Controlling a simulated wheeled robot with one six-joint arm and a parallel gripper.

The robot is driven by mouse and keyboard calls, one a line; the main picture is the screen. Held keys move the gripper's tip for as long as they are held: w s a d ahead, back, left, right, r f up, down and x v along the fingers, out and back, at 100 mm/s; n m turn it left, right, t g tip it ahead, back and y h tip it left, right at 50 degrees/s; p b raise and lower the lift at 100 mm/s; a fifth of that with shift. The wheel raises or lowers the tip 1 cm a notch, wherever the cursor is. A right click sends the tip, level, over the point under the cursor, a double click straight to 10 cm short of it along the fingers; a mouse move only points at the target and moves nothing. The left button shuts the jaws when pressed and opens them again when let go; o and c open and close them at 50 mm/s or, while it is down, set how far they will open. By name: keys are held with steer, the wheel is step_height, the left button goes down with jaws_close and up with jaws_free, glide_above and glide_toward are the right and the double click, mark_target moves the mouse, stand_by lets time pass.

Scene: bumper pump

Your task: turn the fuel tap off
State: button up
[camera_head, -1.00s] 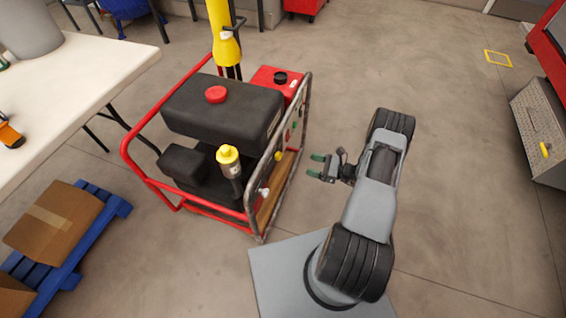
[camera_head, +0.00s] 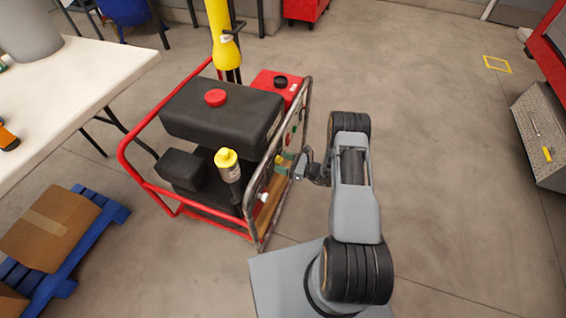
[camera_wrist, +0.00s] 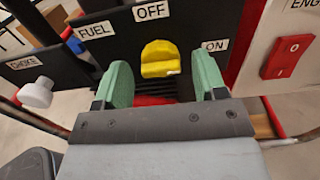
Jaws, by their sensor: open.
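The fuel tap is a yellow knob (camera_wrist: 160,58) on a black panel, seen in the wrist view below the OFF label (camera_wrist: 152,11). The FUEL label (camera_wrist: 95,30) is at its left and the ON label (camera_wrist: 215,45) at its right. A small white mark shows at the knob's lower right. My gripper (camera_wrist: 163,82) is open, its two green fingers on either side of the knob, and it looks short of closing on it. In the head view my gripper (camera_head: 290,163) is at the side of the red-framed pump (camera_head: 222,108).
A white choke knob (camera_wrist: 36,92) is at the left of the panel and a red rocker switch (camera_wrist: 287,56) at the right. The pump's frame bars (camera_head: 296,127) stand close to my gripper. A white table (camera_head: 85,75) is at the left.

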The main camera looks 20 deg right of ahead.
steer(key=shift+w+a, duration=0.2)
steer(key=shift+a, duration=0.05)
